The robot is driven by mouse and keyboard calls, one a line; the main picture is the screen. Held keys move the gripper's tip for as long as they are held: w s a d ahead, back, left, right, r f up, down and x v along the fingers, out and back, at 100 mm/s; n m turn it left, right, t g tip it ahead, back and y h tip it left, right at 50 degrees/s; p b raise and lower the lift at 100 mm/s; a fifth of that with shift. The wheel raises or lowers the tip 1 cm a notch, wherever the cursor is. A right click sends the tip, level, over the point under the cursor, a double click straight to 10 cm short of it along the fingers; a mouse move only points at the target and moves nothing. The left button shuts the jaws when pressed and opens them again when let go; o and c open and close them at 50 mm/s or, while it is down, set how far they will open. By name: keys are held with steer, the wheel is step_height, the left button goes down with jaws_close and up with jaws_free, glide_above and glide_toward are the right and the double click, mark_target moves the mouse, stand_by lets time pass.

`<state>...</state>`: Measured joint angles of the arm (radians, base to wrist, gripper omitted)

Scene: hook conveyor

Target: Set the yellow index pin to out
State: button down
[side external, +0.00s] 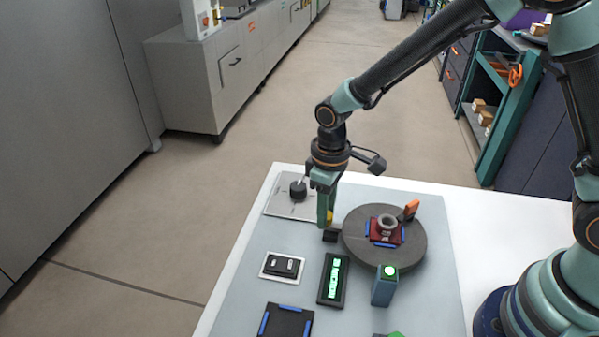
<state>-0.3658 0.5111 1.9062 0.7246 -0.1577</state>
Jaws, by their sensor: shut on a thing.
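My gripper (325,218) points down at the left edge of a dark round turntable (408,257). Its jaws are shut on the yellow index pin (330,216), of which only a small yellow patch shows between and beside the fingers. A small black block (330,236) sits right below the fingertips, beside the turntable's rim. Whether the pin is in or out of the block cannot be told from this view.
On the turntable a dark red part (386,236) with a grey ring sits between blue clips, near an orange piece (409,210). A black knob (298,190), a switch plate (282,266), a green-lit panel (334,280), a green-lit post (384,287) and a blue-edged black tray (285,322) surround it.

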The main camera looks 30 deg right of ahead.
steer(key=shift+w+a+r, duration=0.1)
steer(key=shift+w, duration=0.05)
stand_by(0.5)
steer(key=shift+w+a, duration=0.7)
steer(key=c, duration=0.5)
jaws_free()
steer(key=shift+c, duration=0.2)
steer(key=shift+s, duration=0.1)
step_height(320, 180, up, 12)
